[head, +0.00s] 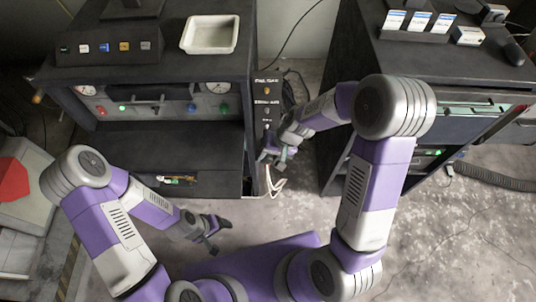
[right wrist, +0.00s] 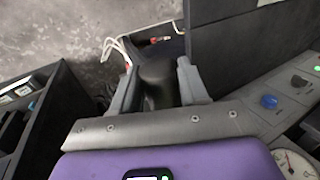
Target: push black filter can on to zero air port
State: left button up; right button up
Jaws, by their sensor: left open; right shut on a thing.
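My right gripper (head: 273,154) is beside the right edge of the left black cabinet, below a narrow side panel (head: 266,98) with small labels and fittings. In the right wrist view, the gripper (right wrist: 157,72) is shut on the black filter can (right wrist: 158,85), a dark rounded cylinder between the two grey fingers. The can is hard to make out in the head view. I cannot tell which fitting is the zero air port, or whether the can touches it. My left gripper (head: 213,238) is open and empty, low over the floor in front of the cabinet.
The left cabinet has gauges and coloured knobs, with a white tray (head: 210,34) on top. A second black cabinet (head: 440,75) stands to the right, with small boxes on top. White tubing (head: 274,184) hangs near the right gripper. A grey hose (head: 497,178) lies at right.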

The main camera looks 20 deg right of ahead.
jog(key=shift+w+d+p, duration=0.25)
jog(key=shift+w+d, duration=0.05)
jog(key=shift+w, duration=0.75)
jog(key=shift+w+d+p, duration=0.25)
jog(key=shift+w+d, duration=0.1)
jog(key=shift+w, duration=0.75)
jog(key=shift+w+d+p, duration=0.25)
jog(key=shift+w+d, duration=0.05)
jog(key=shift+w, duration=0.75)
jog(key=shift+w+d, duration=0.1)
jog(key=shift+w, duration=0.2)
jog(key=shift+w+d, duration=0.15)
jog(key=shift+w, duration=0.4)
jog(key=o, duration=1.2)
jog(key=shift+c, duration=0.2)
jog(key=shift+r, duration=0.1)
jog(key=v, duration=0.7)
jog(key=shift+r, duration=0.25)
